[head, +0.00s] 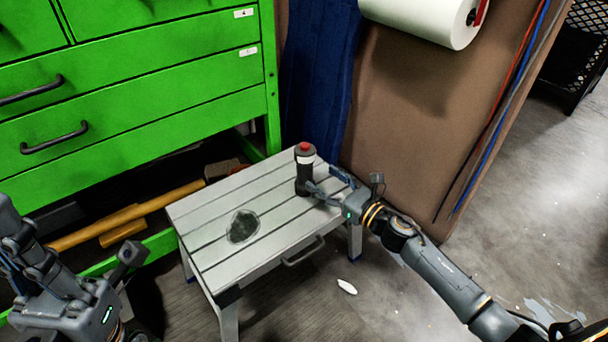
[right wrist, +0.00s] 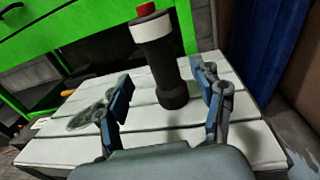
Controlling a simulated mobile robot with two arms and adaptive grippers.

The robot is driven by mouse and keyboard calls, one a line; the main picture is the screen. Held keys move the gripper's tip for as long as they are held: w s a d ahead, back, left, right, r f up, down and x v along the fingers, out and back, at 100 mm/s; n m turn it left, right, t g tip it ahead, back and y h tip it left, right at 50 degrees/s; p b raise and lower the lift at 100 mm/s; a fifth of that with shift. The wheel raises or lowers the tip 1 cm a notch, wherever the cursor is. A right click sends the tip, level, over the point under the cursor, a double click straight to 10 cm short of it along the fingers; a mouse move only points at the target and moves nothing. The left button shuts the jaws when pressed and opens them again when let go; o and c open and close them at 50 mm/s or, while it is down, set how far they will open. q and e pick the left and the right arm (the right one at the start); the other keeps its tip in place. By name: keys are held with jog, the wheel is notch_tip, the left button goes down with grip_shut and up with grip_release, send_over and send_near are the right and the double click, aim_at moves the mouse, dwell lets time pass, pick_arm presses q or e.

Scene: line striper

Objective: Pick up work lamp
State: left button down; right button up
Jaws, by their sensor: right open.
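The work lamp (head: 305,170) is a dark cylinder with a white band and a red top. It stands upright on the slatted grey step table (head: 215,208), near its back right part. My right gripper (head: 328,184) comes in from the right, beside the lamp. In the right wrist view the lamp (right wrist: 160,60) stands between and beyond the open blue-padded fingers (right wrist: 163,95). I cannot tell whether either finger touches it. My left gripper (head: 15,255) is at the lower left, away from the table; its finger opening is unclear.
A green drawer cabinet (head: 150,85) stands behind at the left, with a wooden-handled tool (head: 130,218) low beside it. A blue cloth (head: 318,75) and a brown panel (head: 400,110) are behind the lamp. A dark patch (head: 243,226) marks the tabletop. Floor at right is mostly clear.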

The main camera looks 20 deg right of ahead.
aim_at(311, 168)
jog(key=x, duration=0.2)
jog(key=b+x, duration=0.1)
jog(key=x, duration=0.4)
jog(key=shift+w+a+r, duration=0.15)
jog(key=shift+w+r, duration=0.1)
jog(key=shift+w, duration=0.05)
grip_shut()
